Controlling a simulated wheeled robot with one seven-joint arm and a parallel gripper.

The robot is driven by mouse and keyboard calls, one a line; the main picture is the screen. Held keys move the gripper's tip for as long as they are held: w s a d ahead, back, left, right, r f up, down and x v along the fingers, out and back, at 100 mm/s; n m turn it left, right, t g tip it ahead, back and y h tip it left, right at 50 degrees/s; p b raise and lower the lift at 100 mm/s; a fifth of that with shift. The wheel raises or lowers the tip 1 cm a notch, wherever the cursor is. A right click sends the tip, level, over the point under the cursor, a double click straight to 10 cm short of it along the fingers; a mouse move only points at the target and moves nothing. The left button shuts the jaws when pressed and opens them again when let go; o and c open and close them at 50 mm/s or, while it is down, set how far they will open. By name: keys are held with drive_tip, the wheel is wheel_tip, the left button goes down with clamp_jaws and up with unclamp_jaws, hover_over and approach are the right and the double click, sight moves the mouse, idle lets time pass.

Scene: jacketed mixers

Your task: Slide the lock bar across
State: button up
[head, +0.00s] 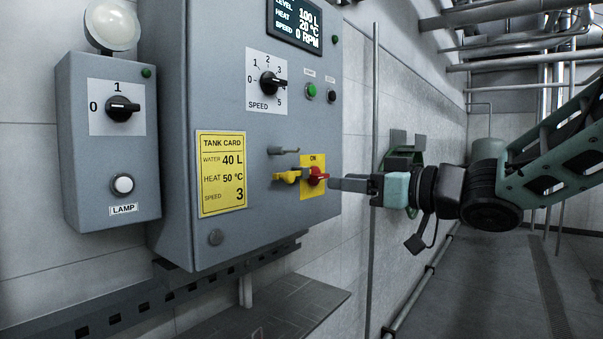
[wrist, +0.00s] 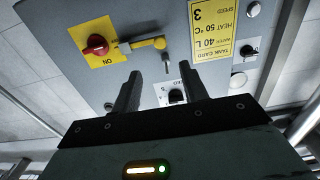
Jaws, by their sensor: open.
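The yellow lock bar (head: 287,176) is on the grey control cabinet, just left of the red rotary switch (head: 317,175) on its yellow plate marked ON. The wrist view is turned over; there the lock bar (wrist: 143,44) lies right of the red switch (wrist: 97,44), with a rounded knob at its far end. My gripper (head: 334,184) is in front of the switch in the head view, apart from the bar as far as I can see. In the wrist view my gripper (wrist: 160,71) has its two fingers spread with nothing between them.
A small grey peg (head: 284,150) sticks out above the lock bar. A yellow tank card (head: 221,173) is to its left and a speed dial (head: 270,82) above. A lamp box (head: 112,150) stands further left. A thin vertical pipe (head: 373,250) runs beside the cabinet.

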sight(292, 177)
drive_tip(key=p+x, duration=0.2)
drive_tip(key=x, duration=0.9)
drive_tip(key=shift+w+a+p, duration=0.15)
drive_tip(key=shift+p, duration=0.15)
